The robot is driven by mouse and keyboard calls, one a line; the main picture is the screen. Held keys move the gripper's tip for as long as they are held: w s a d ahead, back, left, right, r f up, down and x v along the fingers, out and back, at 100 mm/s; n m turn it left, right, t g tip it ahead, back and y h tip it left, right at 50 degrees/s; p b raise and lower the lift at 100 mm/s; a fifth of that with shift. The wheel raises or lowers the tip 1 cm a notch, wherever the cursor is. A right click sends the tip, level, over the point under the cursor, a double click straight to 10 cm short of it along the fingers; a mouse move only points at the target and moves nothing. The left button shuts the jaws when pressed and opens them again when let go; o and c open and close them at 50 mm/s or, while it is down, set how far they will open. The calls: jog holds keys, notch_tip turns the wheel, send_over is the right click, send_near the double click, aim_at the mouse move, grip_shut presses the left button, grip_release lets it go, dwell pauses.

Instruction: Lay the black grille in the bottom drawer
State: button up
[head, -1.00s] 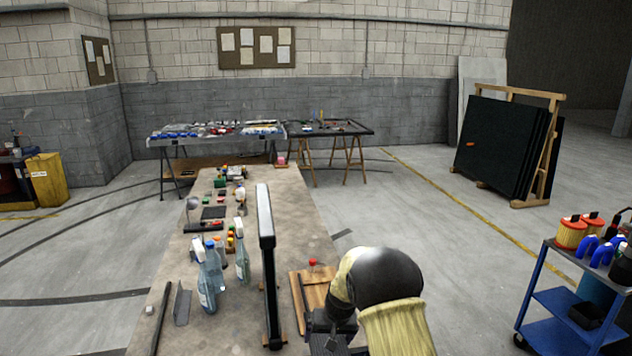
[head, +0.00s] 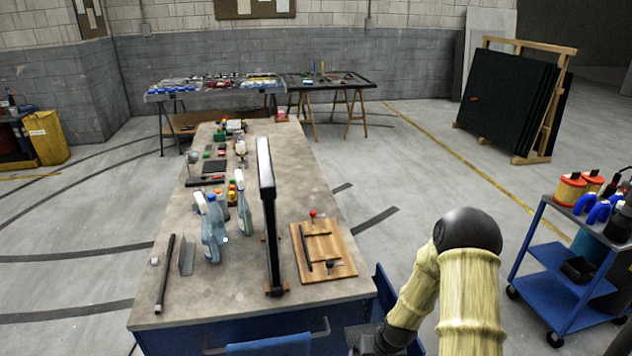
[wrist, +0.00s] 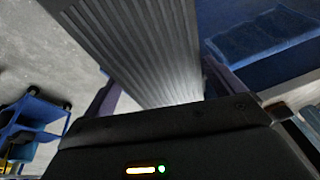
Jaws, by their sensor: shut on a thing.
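The grille (wrist: 140,45) is a dark grey ribbed panel in the wrist view, reaching from the top edge down between the fingers. My gripper (wrist: 160,95) is shut on it; its far end is out of frame. In the head view my arm hangs down beside the bench's right front corner, with only a dark part of its end at the bottom edge; I cannot make out the grille there. A blue panel (head: 384,291), perhaps part of an open drawer, shows beside that corner. The wrist view has a blue surface (wrist: 265,40) right of the grille; which drawer it is, I cannot tell.
The bench (head: 215,285) carries a wooden board (head: 335,262), an upright black frame (head: 269,215), spray bottles (head: 212,235) and a black rod (head: 165,275). A blue cloth (head: 270,345) hangs at its front handle. A blue trolley (head: 555,280) stands right, with clear floor between.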

jog(key=shift+s+f, duration=0.1)
jog(key=shift+s, duration=0.15)
dwell(0.5)
jog(key=d, duration=0.7)
jog(key=shift+d, duration=0.15)
